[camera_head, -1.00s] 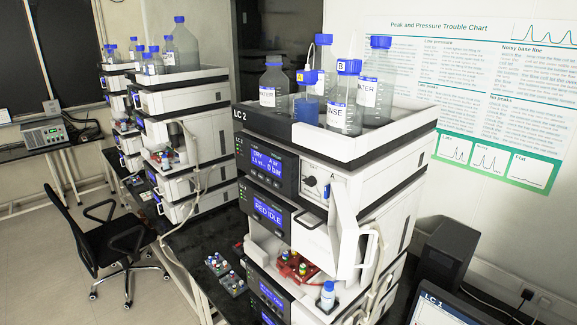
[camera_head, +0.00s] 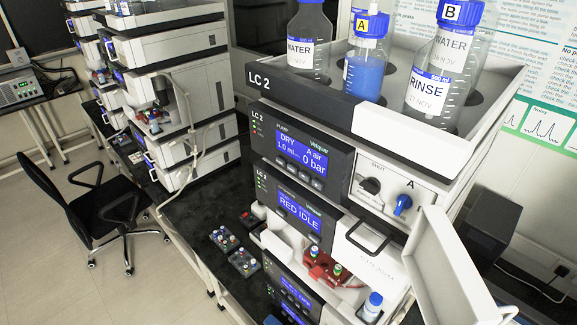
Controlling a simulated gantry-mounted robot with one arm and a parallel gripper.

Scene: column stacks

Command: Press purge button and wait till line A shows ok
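The LC 2 stack stands at centre right. Its top pump module has a lit blue display (camera_head: 302,160) that reads "DRY", "A air", a flow of about 1.0 ml and "0 bar". A row of small buttons (camera_head: 299,178) lies just below this display; their labels are too small to read. Right of it, a white panel carries a black knob (camera_head: 371,186) and a blue knob (camera_head: 402,205) under a letter A. Bottle A (camera_head: 364,75), with blue liquid, stands in the tray on top beside bottle B (camera_head: 440,75). My gripper is not in view.
A white door (camera_head: 455,265) stands open at the lower right of the stack. Vial racks (camera_head: 243,263) lie on the black bench. Another stack (camera_head: 180,80) and a black chair (camera_head: 100,210) are to the left.

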